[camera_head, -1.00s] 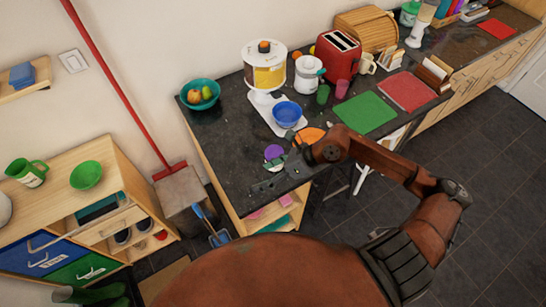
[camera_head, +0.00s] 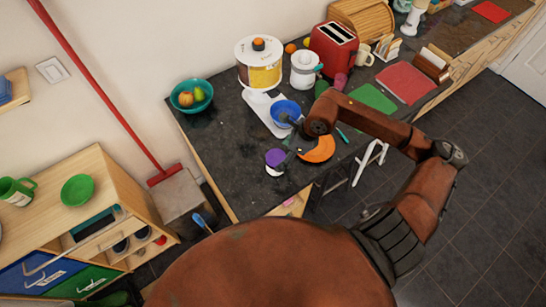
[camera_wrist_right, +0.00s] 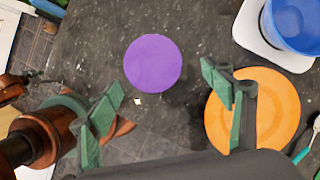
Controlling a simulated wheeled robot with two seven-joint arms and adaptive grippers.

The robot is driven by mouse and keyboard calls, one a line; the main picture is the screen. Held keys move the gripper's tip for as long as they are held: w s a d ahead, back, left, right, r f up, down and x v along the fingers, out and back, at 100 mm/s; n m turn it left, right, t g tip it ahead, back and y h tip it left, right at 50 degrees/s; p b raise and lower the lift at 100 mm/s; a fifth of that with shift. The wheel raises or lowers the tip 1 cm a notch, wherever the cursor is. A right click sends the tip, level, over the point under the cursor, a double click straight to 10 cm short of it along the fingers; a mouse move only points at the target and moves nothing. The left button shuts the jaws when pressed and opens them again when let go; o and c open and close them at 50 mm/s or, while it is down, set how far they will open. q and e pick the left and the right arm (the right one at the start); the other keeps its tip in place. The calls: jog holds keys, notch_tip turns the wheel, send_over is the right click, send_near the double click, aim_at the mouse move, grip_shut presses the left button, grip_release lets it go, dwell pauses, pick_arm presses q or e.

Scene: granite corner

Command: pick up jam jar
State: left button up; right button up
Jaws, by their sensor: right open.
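The jam jar (camera_head: 275,157) shows as a round purple lid with a pale body under it, standing near the front edge of the dark counter. In the right wrist view its purple lid (camera_wrist_right: 153,63) is seen from above. My right gripper (camera_head: 289,142) is open and close to the jar. In the right wrist view the green fingers of the right gripper (camera_wrist_right: 167,100) are spread to either side, with the lid a little above the gap between their tips. Nothing is held.
An orange plate (camera_head: 318,149) lies right of the jar, under one finger in the right wrist view. A blue bowl (camera_head: 286,113) sits on a white scale (camera_head: 262,110) behind. A teal fruit bowl (camera_head: 190,96) stands at the left. The counter between it and the jar is bare.

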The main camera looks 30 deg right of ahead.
aim_at(281, 158)
jog(key=x, duration=0.2)
jog(key=p+x, duration=0.1)
jog(key=x, duration=0.1)
jog(key=shift+s+a+f, duration=0.15)
jog(key=shift+s, duration=0.05)
jog(key=shift+x, duration=1.25)
jog(key=shift+f, duration=0.4)
jog(key=shift+a, duration=0.1)
jog(key=c, duration=0.8)
pick_arm(q)
jog(key=shift+s+r, duration=0.3)
jog(key=shift+s, duration=0.2)
jog(key=shift+s+r, duration=0.3)
jog(key=shift+s, duration=0.2)
pick_arm(e)
jog(key=shift+w, duration=0.1)
jog(key=c, duration=0.7)
jog(key=shift+c, duration=0.2)
